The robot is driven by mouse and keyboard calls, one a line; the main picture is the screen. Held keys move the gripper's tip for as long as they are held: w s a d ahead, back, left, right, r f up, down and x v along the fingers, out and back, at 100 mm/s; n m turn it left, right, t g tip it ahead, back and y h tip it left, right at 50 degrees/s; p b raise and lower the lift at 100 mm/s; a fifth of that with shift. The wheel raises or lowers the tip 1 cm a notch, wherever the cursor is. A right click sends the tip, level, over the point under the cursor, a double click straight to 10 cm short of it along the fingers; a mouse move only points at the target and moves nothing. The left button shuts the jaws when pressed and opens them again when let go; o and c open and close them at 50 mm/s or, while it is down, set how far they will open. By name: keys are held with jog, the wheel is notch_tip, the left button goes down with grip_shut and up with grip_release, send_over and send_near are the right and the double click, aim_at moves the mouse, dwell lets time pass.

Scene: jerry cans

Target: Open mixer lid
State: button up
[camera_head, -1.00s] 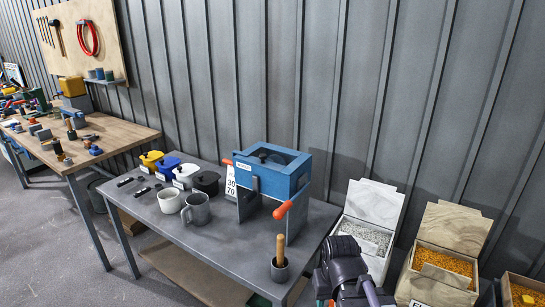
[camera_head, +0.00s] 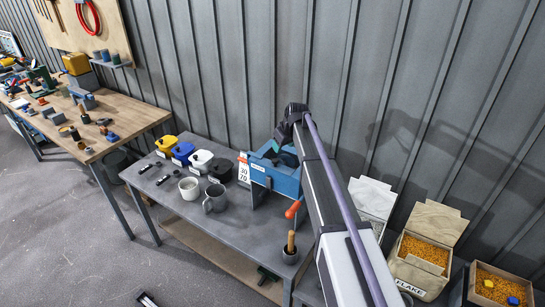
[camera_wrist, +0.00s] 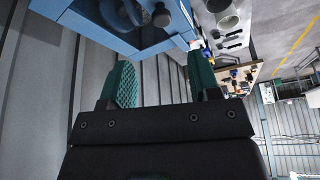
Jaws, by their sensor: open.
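The mixer (camera_head: 262,172) is a blue box with an orange handle (camera_head: 293,209), standing on the grey table. My gripper (camera_wrist: 160,62) is open and empty, with two green textured fingers apart. It is above and at the back of the mixer in the head view (camera_head: 284,142). In the wrist view the blue mixer (camera_wrist: 84,22) fills the top left, beyond the fingertips, with grey round parts (camera_wrist: 160,16) showing at it.
Left of the mixer stand a 30/70 card (camera_head: 244,168), a grey mug (camera_head: 215,198), a white mug (camera_head: 190,188) and several lidded pots (camera_head: 183,152). A wooden-handled tool in a cup (camera_head: 290,248) is at the front. Bins (camera_head: 420,262) stand right. The ribbed wall is close behind.

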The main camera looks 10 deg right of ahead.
aim_at(276, 160)
jog(key=b+x, duration=0.9)
jog(key=x, duration=0.2)
jog(key=shift+a, duration=0.1)
jog(key=shift+r, duration=0.15)
grip_shut()
